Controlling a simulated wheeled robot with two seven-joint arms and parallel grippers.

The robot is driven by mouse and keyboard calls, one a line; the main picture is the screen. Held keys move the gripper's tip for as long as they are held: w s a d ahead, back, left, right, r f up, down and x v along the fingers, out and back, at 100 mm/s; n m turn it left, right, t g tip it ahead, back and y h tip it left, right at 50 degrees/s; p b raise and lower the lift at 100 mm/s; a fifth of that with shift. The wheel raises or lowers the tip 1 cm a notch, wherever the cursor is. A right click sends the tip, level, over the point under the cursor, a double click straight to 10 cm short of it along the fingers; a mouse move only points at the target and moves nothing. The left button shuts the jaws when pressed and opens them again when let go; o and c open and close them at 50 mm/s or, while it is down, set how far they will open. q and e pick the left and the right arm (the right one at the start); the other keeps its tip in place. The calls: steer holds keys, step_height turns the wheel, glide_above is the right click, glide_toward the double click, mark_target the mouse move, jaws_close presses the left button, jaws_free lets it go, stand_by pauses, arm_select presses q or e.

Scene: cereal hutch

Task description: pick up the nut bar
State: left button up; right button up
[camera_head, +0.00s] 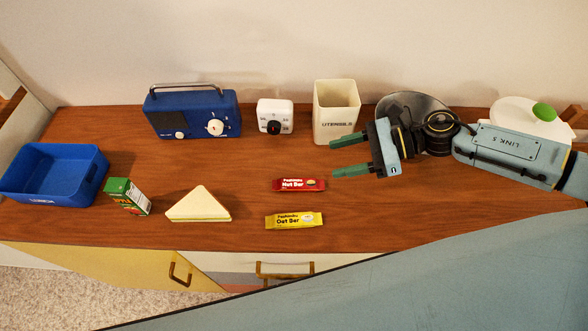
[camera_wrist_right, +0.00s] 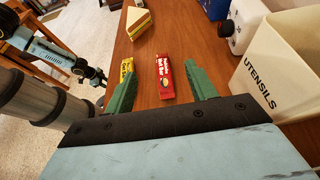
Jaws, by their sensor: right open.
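The nut bar (camera_head: 299,185) is a red packet lying flat on the wooden counter, just in front of my right gripper's fingers. My right gripper (camera_head: 350,157) is open and empty, its green fingers pointing left, apart from the packet. In the right wrist view the nut bar (camera_wrist_right: 165,78) shows between and beyond the two open fingers (camera_wrist_right: 162,88). A similar yellow oat bar (camera_head: 294,220) lies nearer the counter's front edge, and in the wrist view it (camera_wrist_right: 127,68) is partly behind a finger. My left gripper does not show in the head view.
A cream utensils holder (camera_head: 336,112) stands close behind my right gripper, with a white timer (camera_head: 275,116) and blue radio (camera_head: 193,112) along the wall. A sandwich (camera_head: 199,205), juice carton (camera_head: 127,196) and blue bin (camera_head: 53,174) are at left. Counter around the nut bar is clear.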

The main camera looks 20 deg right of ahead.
steer(key=b, duration=0.1)
glide_toward(305, 183)
steer(key=shift+w+a+f, duration=0.1)
steer(key=shift+a+f, duration=0.55)
steer(key=x, duration=0.3)
steer(key=shift+w+a+r, duration=0.15)
steer(key=shift+r, duration=0.1)
steer(key=x, duration=0.3)
steer(key=shift+w+a+f+p, duration=0.1)
steer(key=shift+a+p, duration=0.2)
steer(key=shift+p, duration=0.1)
steer(key=shift+a+f, duration=0.1)
steer(key=shift+a, duration=0.15)
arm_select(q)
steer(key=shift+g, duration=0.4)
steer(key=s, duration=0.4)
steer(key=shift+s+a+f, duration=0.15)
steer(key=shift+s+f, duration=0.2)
arm_select(e)
steer(key=c, duration=1.1)
